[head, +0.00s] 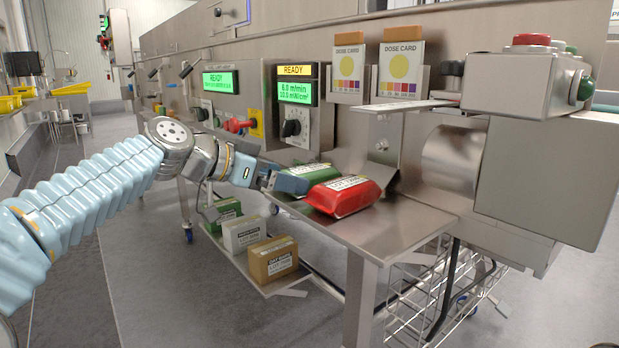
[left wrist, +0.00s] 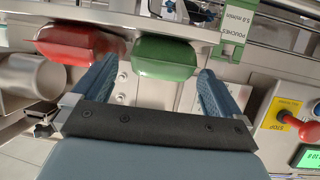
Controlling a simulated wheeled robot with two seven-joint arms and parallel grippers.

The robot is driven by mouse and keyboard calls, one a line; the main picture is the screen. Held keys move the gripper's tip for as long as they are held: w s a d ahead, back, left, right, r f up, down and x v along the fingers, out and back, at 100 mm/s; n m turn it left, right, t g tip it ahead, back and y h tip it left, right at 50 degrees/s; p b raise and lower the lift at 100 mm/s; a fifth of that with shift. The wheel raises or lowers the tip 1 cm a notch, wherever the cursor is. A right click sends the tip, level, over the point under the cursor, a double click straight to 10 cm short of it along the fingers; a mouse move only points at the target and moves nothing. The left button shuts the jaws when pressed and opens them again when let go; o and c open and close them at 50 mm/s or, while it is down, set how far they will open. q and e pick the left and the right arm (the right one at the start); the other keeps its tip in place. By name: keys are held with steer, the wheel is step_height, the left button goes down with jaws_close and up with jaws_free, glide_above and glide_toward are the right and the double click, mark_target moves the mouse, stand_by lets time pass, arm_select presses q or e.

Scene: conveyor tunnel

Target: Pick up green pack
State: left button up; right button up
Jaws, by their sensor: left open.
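The green pack (head: 312,171) lies on the steel table (head: 400,230), right beside the red pack (head: 345,197). My left gripper (head: 288,181) is at the near left end of the green pack, which it partly hides. In the left wrist view the gripper (left wrist: 160,68) is open, and the green pack (left wrist: 163,57) shows between its fingertips with a gap on each side. I cannot tell how deep the pack sits between the fingers. The red pack (left wrist: 78,46) is just outside the left finger in that view. My right gripper is not in view.
A steel panel with green displays (head: 296,92) and knobs stands behind. A grey box with a red button (head: 531,39) overhangs at the right. Below are a green box (head: 224,211), a white box (head: 244,234), a tan box (head: 273,261) and a wire basket (head: 440,290).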

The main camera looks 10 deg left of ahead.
mark_target(303, 170)
arm_select(q)
steer(key=p+x, duration=0.1)
steer(key=x, duration=0.3)
steer(key=shift+w+d+r, duration=0.1)
steer(key=shift+w+d, duration=0.05)
steer(key=shift+w, duration=0.1)
steer(key=shift+w+d+f, duration=0.3)
steer(key=shift+w, duration=0.05)
steer(key=c, duration=1.4)
step_height(303, 170, up, 10)
steer(key=p, duration=0.3)
steer(key=shift+r+p, duration=0.1)
steer(key=shift+p, duration=0.3)
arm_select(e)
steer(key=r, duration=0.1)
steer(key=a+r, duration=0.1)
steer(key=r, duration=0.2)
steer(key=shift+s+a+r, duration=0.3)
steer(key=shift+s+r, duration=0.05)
